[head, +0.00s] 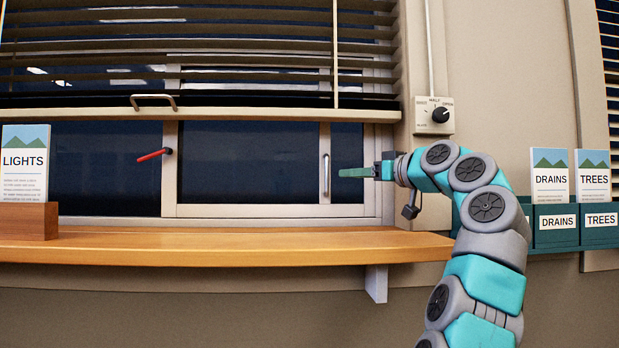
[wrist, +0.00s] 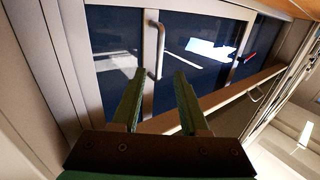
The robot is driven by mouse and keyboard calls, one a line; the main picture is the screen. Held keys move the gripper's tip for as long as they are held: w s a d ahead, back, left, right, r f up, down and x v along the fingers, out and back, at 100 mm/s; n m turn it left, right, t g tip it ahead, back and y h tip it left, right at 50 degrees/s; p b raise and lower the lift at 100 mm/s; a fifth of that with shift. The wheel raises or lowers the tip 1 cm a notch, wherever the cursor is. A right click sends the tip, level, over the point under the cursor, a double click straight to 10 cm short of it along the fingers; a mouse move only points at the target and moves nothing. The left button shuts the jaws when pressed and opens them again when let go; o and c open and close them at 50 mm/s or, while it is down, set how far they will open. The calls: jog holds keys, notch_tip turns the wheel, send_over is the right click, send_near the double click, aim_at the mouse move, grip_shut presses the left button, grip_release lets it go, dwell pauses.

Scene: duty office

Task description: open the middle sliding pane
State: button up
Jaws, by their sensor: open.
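The middle sliding pane (head: 250,165) is dark glass in a pale frame, below the lowered part of the blind. Its upright bar handle (head: 326,175) is on its right stile. In the wrist view the handle (wrist: 156,45) stands just beyond my fingertips, its lower end between them in the picture. My gripper (head: 341,172) is just right of the handle in the head view. In the wrist view my gripper (wrist: 159,74) is open and empty, its two green fingers apart. I cannot tell whether the fingertips reach around the handle.
A red lever (head: 153,155) sticks out at the pane's left stile. The slatted blind (head: 200,60) hangs above, its bottom rail (head: 230,115) over the pane's top. A wooden sill (head: 220,248) runs below, with a LIGHTS leaflet holder (head: 30,220). A knob (head: 440,115) is on the right wall.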

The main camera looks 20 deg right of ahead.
aim_at(328, 174)
jog(key=p+x, duration=0.2)
jog(key=x, duration=0.6)
jog(key=shift+w, duration=0.35)
jog(key=shift+c, duration=0.3)
grip_shut()
dwell(0.8)
